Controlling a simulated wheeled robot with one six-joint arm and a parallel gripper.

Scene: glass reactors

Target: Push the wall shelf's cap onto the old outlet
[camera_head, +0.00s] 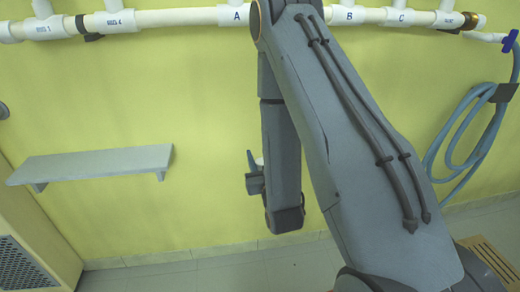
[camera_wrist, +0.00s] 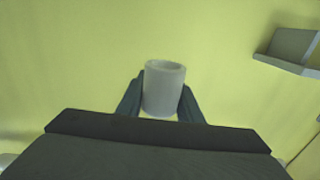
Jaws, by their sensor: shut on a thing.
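My gripper (camera_head: 253,162) is shut on a white, cup-shaped cap (camera_wrist: 163,90), with one dark finger on each side of it in the wrist view. The cap's round rim faces up in that view. In the head view only a pale sliver of it shows beside a finger. The grey wall shelf (camera_head: 95,165) is bare on top and lies left of my gripper; part of a grey shelf (camera_wrist: 291,46) shows at the right of the wrist view. A white pipe (camera_head: 190,17) runs above, with tees marked A, B and C. I cannot tell which opening is the old outlet.
A blue hose (camera_head: 468,140) hangs coiled on the wall at right, near a blue-handled valve (camera_head: 511,41). A beige cabinet (camera_head: 35,235) stands at lower left. My arm hides part of the pipe between A and B. The wall between shelf and gripper is clear.

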